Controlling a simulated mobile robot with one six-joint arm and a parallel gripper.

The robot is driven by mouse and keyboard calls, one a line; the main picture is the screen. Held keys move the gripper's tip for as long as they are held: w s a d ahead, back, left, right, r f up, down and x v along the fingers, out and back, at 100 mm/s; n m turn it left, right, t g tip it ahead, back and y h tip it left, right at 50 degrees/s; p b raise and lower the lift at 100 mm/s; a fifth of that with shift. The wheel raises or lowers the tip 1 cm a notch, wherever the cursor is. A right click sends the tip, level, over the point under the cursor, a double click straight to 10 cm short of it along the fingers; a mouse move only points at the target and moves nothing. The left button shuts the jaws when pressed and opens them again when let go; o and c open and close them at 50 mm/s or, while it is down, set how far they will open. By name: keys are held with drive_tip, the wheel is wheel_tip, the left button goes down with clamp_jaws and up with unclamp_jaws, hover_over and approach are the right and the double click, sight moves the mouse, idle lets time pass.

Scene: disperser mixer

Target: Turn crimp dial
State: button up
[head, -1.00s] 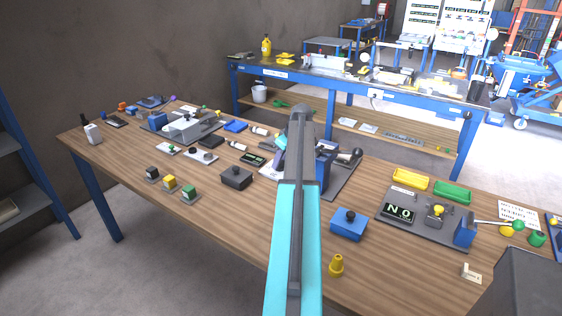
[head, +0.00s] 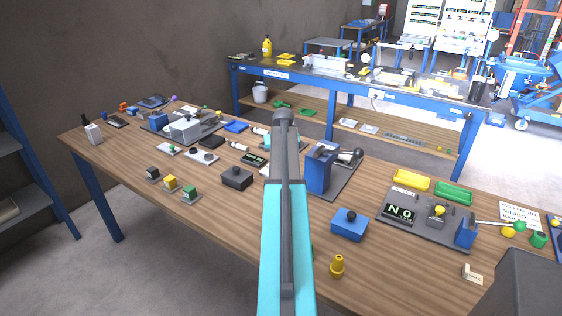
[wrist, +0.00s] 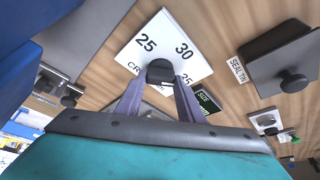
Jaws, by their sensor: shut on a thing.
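The crimp dial is a dark round knob (wrist: 160,71) on a white plate (wrist: 136,57) marked 25 and 30, with a partly covered label starting "CR". It shows in the wrist view at the upper middle. My gripper (wrist: 160,84) has its two grey-purple fingers on either side of the knob and is shut on it. The fingers partly cover the lower part of the plate. In the head view my arm stands in front and hides the gripper and the dial.
A blue upright device (head: 319,168) with a lever stands just right of my arm. A blue box with a black knob (head: 349,224) and a yellow fitting (head: 337,265) lie nearer. A dark box (head: 236,178) stands to the left.

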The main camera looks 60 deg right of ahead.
drive_tip(key=shift+m, duration=0.8)
drive_tip(key=shift+g, duration=0.3)
drive_tip(key=o, duration=1.1)
drive_tip(key=shift+c, duration=0.2)
drive_tip(key=shift+a+r, duration=0.1)
drive_tip(key=shift+r, duration=0.05)
drive_tip(key=b+v, duration=0.2)
drive_tip(key=v, duration=1.1)
drive_tip(key=shift+a+r, duration=0.2)
drive_tip(key=shift+a, duration=0.05)
